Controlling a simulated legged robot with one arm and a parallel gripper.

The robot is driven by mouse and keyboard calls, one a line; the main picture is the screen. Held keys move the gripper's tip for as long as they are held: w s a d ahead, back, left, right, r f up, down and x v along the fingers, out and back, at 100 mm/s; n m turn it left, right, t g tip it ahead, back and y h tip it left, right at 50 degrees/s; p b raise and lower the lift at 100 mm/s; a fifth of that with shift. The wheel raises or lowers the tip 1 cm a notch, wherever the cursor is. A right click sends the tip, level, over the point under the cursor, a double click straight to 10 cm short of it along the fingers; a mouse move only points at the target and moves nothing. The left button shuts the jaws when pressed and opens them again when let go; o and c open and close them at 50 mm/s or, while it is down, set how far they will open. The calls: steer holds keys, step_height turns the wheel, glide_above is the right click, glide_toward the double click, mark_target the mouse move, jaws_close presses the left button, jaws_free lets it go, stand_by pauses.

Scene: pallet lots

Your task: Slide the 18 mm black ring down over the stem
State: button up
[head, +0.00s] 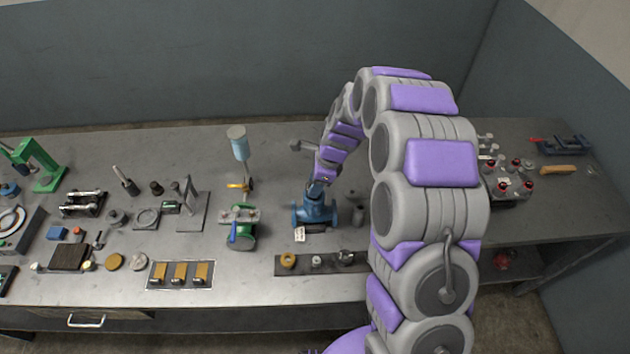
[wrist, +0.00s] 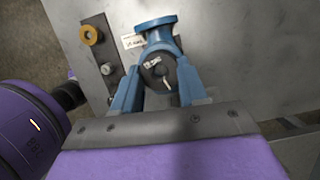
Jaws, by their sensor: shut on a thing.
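The black ring (wrist: 152,75) shows in the wrist view between the two blue fingers of my gripper (wrist: 158,68), which is shut on it. It has a small pale marking on its face. The blue valve body (wrist: 156,24) lies right behind the ring, its flange at the top. A thin pale piece shows at the ring's lower middle; I cannot tell if it is the stem's tip. In the head view my gripper (head: 318,186) is directly above the blue valve body (head: 315,213) on the bench. The stem and its contact with the ring are hidden.
A dark strip (head: 300,271) in front of the valve carries a brass ring (head: 288,260) and a small pale ring (head: 316,261). A white label (head: 299,234) lies by the valve. A green valve (head: 240,236) stands to the left, a grey cup (head: 357,215) to the right.

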steer(key=shift+f, duration=0.2)
steer(key=o, duration=1.5)
steer(key=shift+a, duration=0.1)
steer(key=shift+r, duration=0.1)
steer(key=shift+r+p, duration=2.35)
steer(key=shift+r, duration=1)
